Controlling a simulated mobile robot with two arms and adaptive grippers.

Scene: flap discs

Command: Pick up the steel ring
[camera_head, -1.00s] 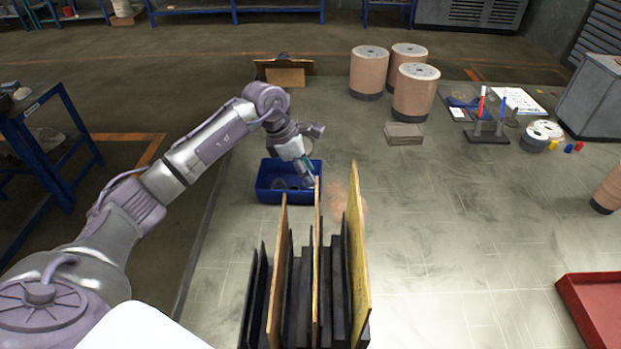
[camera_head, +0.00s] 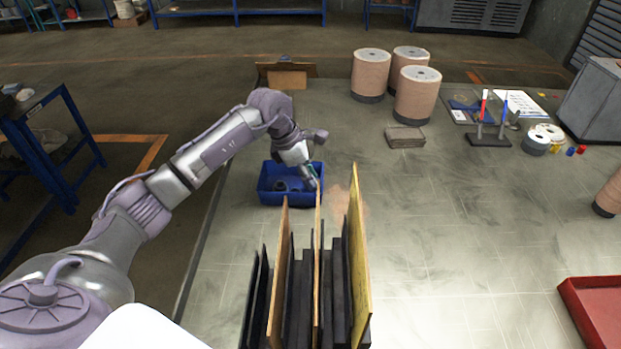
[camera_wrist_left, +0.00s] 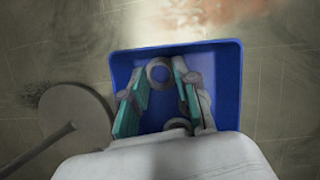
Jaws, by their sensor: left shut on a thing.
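A grey steel ring (camera_wrist_left: 160,73) is between the fingertips of my left gripper (camera_wrist_left: 159,78) in the left wrist view. The gripper is shut on it, inside the blue bin. A second round grey part (camera_wrist_left: 178,124) lies nearer the wrist, partly hidden by my gripper body. In the head view the left gripper (camera_head: 313,181) points down into the right side of the blue bin (camera_head: 263,196); the held ring cannot be made out there. Dark round parts (camera_head: 281,186) show in the bin. My right gripper is not in view.
A rack of upright boards (camera_head: 359,255) stands close in front of the bin. Cardboard-coloured drums (camera_head: 416,97), a pen stand (camera_head: 489,140) and a flat grey block (camera_head: 405,137) are farther back. A red tray (camera_head: 590,312) is at lower right. The middle-right table is clear.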

